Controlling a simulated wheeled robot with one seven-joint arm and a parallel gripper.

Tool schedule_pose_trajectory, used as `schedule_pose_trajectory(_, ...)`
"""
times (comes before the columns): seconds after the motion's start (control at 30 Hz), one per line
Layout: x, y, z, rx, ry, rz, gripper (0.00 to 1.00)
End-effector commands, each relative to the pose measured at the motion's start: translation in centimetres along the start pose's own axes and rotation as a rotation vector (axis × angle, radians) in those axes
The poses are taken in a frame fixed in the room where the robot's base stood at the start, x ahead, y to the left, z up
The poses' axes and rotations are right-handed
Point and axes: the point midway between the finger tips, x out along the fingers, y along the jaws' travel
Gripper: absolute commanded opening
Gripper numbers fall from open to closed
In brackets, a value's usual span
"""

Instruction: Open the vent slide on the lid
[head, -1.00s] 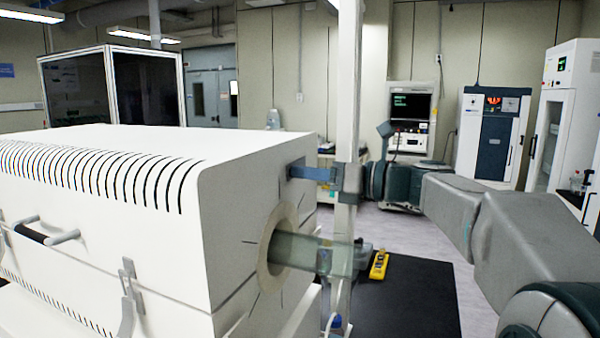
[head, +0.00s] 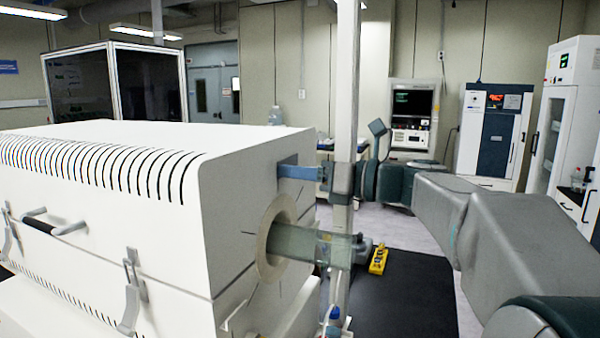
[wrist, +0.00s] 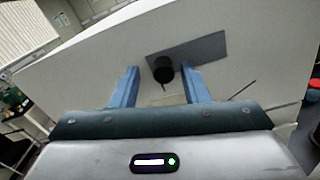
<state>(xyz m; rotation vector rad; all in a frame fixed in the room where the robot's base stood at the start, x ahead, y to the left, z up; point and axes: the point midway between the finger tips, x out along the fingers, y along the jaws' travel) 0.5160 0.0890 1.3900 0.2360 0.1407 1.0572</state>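The lid (head: 130,140) is the white upper part of a large box at the left of the head view, with dark curved slots on top. On its end face is a flat grey vent plate (wrist: 208,50) with a round black knob (wrist: 163,71). My gripper (wrist: 160,72) is open at this face, one blue finger on each side of the knob, with gaps showing between knob and fingers. In the head view, my gripper (head: 282,172) reaches the lid's end from the right, and its fingers overlap the plate; the knob is hidden there.
A glass tube (head: 315,245) sticks out of a round collar (head: 273,238) below my gripper. A pale upright post (head: 343,80) stands by my wrist. Latches (head: 132,290) and a handle (head: 50,225) are on the box front. A yellow object (head: 378,259) lies on the dark mat.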

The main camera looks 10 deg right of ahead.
Motion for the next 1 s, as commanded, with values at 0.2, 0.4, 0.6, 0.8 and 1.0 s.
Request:
schedule_pose_trajectory(0.2, -1.2, -0.1, 0.0, -0.001, -0.001, -0.002, 0.41)
schedule_pose_trajectory(0.4, -5.3, -0.1, -0.1, -0.002, -0.002, -0.004, 0.41)
schedule_pose_trajectory(0.6, -9.9, -0.1, -0.1, 0.0, -0.001, -0.003, 0.41)
schedule_pose_trajectory(0.8, -12.8, 0.0, -0.1, 0.0, 0.0, 0.0, 0.41)
schedule_pose_trajectory(1.0, -13.8, 0.1, 0.0, 0.0, 0.001, 0.001, 0.41)
